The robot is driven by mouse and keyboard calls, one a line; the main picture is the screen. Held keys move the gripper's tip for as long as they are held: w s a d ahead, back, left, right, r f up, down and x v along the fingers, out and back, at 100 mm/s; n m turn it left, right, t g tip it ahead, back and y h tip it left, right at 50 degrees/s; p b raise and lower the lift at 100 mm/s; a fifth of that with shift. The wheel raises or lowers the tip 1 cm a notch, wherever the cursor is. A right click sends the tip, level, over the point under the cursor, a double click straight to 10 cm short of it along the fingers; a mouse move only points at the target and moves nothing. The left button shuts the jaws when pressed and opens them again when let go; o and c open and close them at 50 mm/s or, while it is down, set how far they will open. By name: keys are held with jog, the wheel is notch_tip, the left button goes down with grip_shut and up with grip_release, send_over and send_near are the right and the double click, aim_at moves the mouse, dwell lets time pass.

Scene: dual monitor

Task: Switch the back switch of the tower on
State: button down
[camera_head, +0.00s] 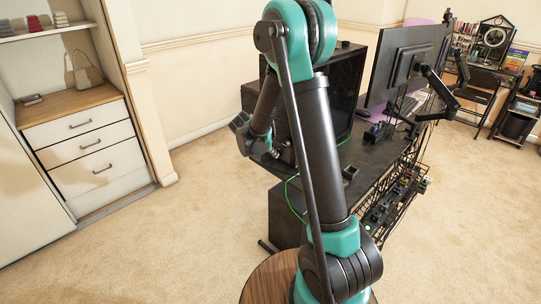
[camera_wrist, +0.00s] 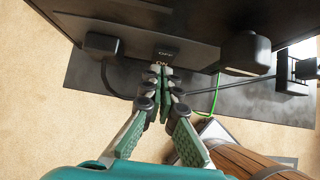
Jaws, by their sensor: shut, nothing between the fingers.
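The tower (camera_head: 346,82) is a black case on the dark desk, partly hidden by my arm in the head view. In the wrist view, its dark back panel (camera_wrist: 200,25) fills the top. A small black switch (camera_wrist: 167,54) with pale lettering sits at the panel's lower edge; its position is too small to tell. My gripper (camera_wrist: 158,72) has green fingers, shut and empty. Its tips are right at the switch, seemingly touching or nearly so. In the head view, the fingertips are hidden behind my arm.
Black plugs (camera_wrist: 103,44) and (camera_wrist: 245,53) flank the switch, with cables nearby. A green cable (camera_wrist: 215,95) hangs at the right. The monitor (camera_head: 408,62) stands on an arm over the desk (camera_head: 375,160). Carpet at left is clear up to the white drawers (camera_head: 90,150).

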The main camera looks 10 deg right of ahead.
jog(key=shift+w+d+f, duration=0.1)
jog(key=shift+w+d, duration=0.1)
jog(key=shift+d, duration=0.05)
dwell(0.4)
jog(key=shift+r, duration=0.8)
